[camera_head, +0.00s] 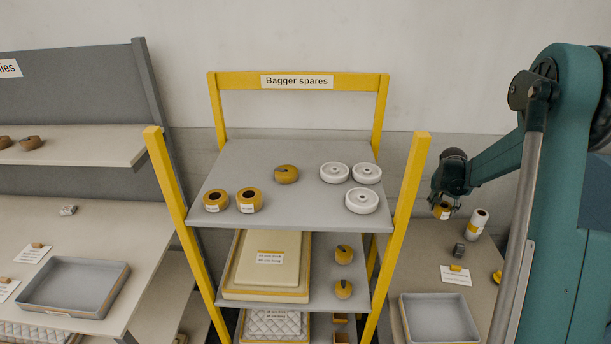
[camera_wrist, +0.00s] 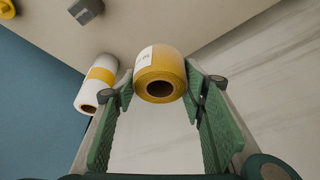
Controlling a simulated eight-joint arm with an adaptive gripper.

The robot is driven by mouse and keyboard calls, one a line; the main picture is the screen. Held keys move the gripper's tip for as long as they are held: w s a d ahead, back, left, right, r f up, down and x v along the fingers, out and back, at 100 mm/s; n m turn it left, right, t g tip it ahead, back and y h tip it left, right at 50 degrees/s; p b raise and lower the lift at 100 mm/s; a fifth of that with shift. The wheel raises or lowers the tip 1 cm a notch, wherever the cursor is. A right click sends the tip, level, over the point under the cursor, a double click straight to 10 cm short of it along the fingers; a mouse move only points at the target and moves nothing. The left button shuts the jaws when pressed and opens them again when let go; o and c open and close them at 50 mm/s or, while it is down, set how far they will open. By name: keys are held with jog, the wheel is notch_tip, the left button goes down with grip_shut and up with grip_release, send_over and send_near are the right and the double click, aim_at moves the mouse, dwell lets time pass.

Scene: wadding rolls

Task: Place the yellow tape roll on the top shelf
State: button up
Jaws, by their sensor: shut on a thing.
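The yellow tape roll (camera_head: 442,211) is at the right over the beige side table, with a white label on its side. In the wrist view the yellow tape roll (camera_wrist: 166,66) sits between the fingertips, its dark core facing the camera. My gripper (camera_head: 446,201) is shut on it, with a green pad on each side in the wrist view (camera_wrist: 160,84). Whether the roll touches the table is hard to tell. The grey top shelf (camera_head: 300,208) of the yellow-framed rack is left of my gripper. Two labelled yellow rolls (camera_head: 217,201) stand at its front left.
The top shelf also holds an ochre roll (camera_head: 286,174) and several white rolls (camera_head: 362,200); its front middle is bare. Yellow posts (camera_head: 405,220) flank it. A white roll with a yellow band (camera_wrist: 98,82) stands close beside the held roll. A grey tray (camera_head: 438,300) is on the side table.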

notch_tip(320, 180, up, 43)
jog(key=s+a+r+n+p, duration=0.1)
jog(key=s+a, duration=0.2)
jog(key=a, duration=0.9)
jog(key=s+a+n+y+p, duration=0.1)
jog(key=s+a+n, duration=0.1)
jog(key=a, duration=0.9)
jog(key=s+a+r+n+p, duration=0.1)
jog(key=s+a, duration=0.2)
jog(key=a, duration=0.9)
jog(key=s+a+f+n+t+y+p, duration=0.1)
jog(key=s+a+n+p, duration=0.1)
jog(key=s+a, duration=0.95)
jog(key=s+a+f+n+y+p, duration=0.1)
jog(key=s+a+n, duration=0.1)
jog(key=s+a, duration=0.95)
jog(key=shift+w+a+f, duration=0.35)
jog(key=shift+w+f, duration=0.05)
jog(key=shift+f, duration=0.4)
jog(key=shift+w+a+f, duration=0.35)
jog(key=shift+w+f, duration=0.1)
jog(key=shift+f, duration=0.35)
jog(key=shift+w+a+f, duration=0.35)
jog(key=shift+w+f, duration=0.05)
jog(key=shift+f, duration=0.4)
jog(key=shift+f, duration=0.1)
jog(key=shift+f+p, duration=0.4)
jog(key=shift+f, duration=2.4)
